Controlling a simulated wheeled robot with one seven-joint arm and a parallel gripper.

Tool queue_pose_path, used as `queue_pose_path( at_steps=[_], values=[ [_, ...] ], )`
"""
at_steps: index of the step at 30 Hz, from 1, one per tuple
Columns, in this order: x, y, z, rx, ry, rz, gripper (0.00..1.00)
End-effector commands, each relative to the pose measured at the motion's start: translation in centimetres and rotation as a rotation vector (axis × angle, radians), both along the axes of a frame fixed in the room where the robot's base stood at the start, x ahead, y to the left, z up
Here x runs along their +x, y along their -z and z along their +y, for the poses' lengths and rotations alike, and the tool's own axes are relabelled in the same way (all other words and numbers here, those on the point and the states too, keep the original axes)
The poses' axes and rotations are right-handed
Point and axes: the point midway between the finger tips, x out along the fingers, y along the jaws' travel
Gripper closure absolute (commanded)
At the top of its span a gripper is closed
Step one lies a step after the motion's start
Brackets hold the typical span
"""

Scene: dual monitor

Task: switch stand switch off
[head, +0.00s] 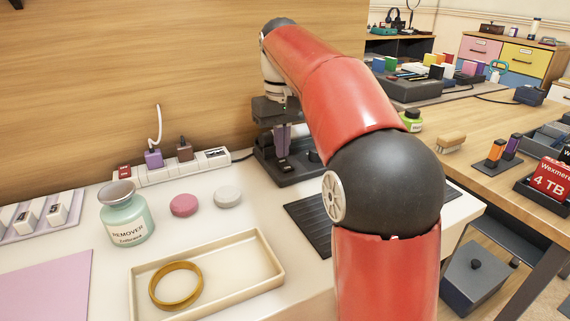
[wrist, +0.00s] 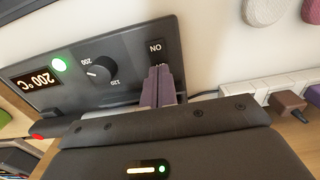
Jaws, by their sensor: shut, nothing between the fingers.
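The stand (head: 300,172) is a dark box on the white worktop, with a front panel that shows in the wrist view (wrist: 120,75). The panel has a lit display reading 200 °C (wrist: 37,79), a glowing green light (wrist: 59,64) and a dial (wrist: 100,70). Its black switch (wrist: 157,47) reads ON, upside down in the wrist view. My gripper (wrist: 159,70) has purple fingers, shut with nothing between them, right at the switch. They hide part of it, and I cannot tell whether they touch it. In the head view my gripper (head: 282,150) points down over the stand.
A power strip (head: 180,167) with plugs lies left of the stand against the wooden wall. A green bottle (head: 126,214), pink and grey round pieces (head: 184,205), and a tray (head: 225,262) with a yellow ring stand in front. A ribbed black mat (head: 312,225) lies near the stand.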

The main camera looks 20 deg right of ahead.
Motion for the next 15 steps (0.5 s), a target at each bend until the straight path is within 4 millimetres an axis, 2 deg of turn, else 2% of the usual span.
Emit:
queue_pose_path(
  at_steps=[15],
  values=[
    [0.0,0.83,0.0,0.0,0.0,-0.001,1.0]
  ],
)
